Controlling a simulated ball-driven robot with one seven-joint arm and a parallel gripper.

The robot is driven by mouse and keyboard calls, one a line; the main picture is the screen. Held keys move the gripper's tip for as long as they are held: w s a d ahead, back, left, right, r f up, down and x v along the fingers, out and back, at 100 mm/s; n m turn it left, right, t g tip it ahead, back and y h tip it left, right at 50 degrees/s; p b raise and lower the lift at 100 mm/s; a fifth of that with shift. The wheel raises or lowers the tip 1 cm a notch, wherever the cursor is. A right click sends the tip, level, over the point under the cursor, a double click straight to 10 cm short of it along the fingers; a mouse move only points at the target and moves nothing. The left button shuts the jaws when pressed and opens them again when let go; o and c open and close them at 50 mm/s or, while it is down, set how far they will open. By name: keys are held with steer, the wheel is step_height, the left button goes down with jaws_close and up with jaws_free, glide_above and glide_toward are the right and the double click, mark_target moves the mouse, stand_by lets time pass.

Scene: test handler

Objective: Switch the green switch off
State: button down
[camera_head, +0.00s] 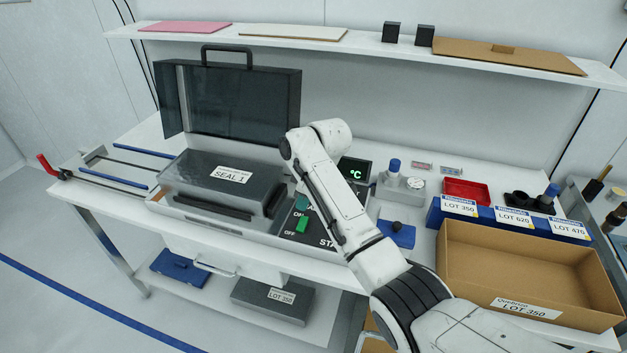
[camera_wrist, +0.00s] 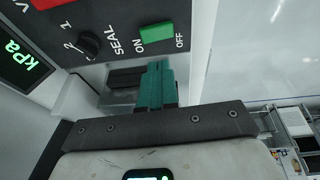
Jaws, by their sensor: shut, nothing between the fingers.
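The green switch (camera_head: 303,224) sits on the dark front panel of the sealing machine, beside the ON and OFF labels. It also shows in the wrist view (camera_wrist: 156,33), between the ON label on its left and the OFF label on its right. Which way the switch is set I cannot tell. My gripper (camera_wrist: 158,68) has its teal fingers shut and empty, with the tips just below the switch in the wrist view. In the head view the fingers (camera_head: 301,203) show just above the switch, by the ON side. Whether they touch it I cannot tell.
A black knob (camera_wrist: 88,43) marked SEAL sits left of the switch in the wrist view. The machine's grey SEAL 1 box (camera_head: 205,190) lies left of my gripper, its dark lid (camera_head: 245,100) raised behind. A cardboard box (camera_head: 470,284) stands at the right.

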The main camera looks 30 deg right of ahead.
steer(key=s+a+b+v, duration=0.1)
steer(key=v, duration=0.6)
steer(key=shift+s+r, duration=0.2)
steer(key=shift+r, duration=0.05)
steer(key=s+a+f+m+g+b, duration=0.15)
steer(key=s+f+m, duration=0.35)
steer(key=s+f, duration=1.45)
steer(key=s+d+f+m+h, duration=0.1)
steer(key=s+m, duration=0.1)
steer(key=s, duration=0.9)
steer(key=s+d+f+m+h, duration=0.1)
steer(key=s+d+m, duration=0.1)
steer(key=s, duration=0.9)
steer(key=shift+s+f+m+b, duration=0.25)
steer(key=shift+f+m+b, duration=0.15)
steer(key=shift+m, duration=0.1)
steer(key=shift+d, duration=0.15)
